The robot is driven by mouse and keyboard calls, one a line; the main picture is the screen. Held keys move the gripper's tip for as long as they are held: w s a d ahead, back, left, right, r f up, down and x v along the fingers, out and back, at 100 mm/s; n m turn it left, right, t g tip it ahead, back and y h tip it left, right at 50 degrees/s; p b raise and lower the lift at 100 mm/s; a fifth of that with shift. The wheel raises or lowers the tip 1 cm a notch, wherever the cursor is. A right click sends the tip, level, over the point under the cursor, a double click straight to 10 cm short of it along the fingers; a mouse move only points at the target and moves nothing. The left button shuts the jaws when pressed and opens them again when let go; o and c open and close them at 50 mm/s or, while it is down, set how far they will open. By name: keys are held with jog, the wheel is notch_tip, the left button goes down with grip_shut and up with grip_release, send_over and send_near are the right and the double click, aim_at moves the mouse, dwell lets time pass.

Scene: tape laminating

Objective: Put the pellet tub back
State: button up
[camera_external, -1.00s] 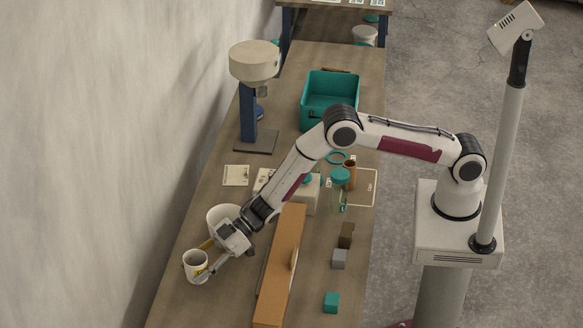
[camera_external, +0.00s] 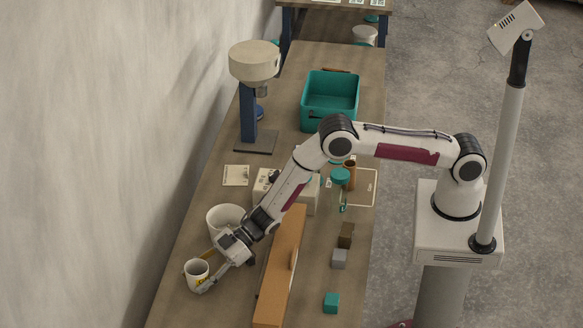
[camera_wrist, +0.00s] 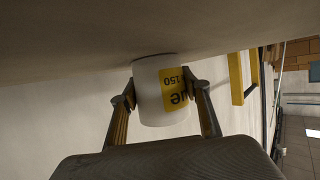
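The pellet tub (camera_external: 198,276) is a white, cup-like tub with a yellow label, near the left edge of the bench. It is upright, its open top showing. My gripper (camera_external: 201,273) reaches it from the upper right, one finger on each side. In the wrist view, the tub (camera_wrist: 155,95) sits between the two fingertips of my gripper (camera_wrist: 160,93), which press against its sides. The wrist picture is upside down; the tub's base is very close to the bench top (camera_wrist: 80,35). I cannot tell whether it touches.
A larger white round container (camera_external: 223,215) stands just behind my gripper. A long orange-brown board (camera_external: 280,268) lies to the right. The wall is left of the bench.

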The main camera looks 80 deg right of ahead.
aim_at(206, 268)
jog(key=shift+o, duration=0.6)
jog(key=shift+s+d+r, duration=0.1)
jog(key=shift+r, duration=0.1)
jog(key=shift+v, duration=2.25)
notch_tip(206, 268, up, 7)
jog(key=shift+s+d+r, duration=0.1)
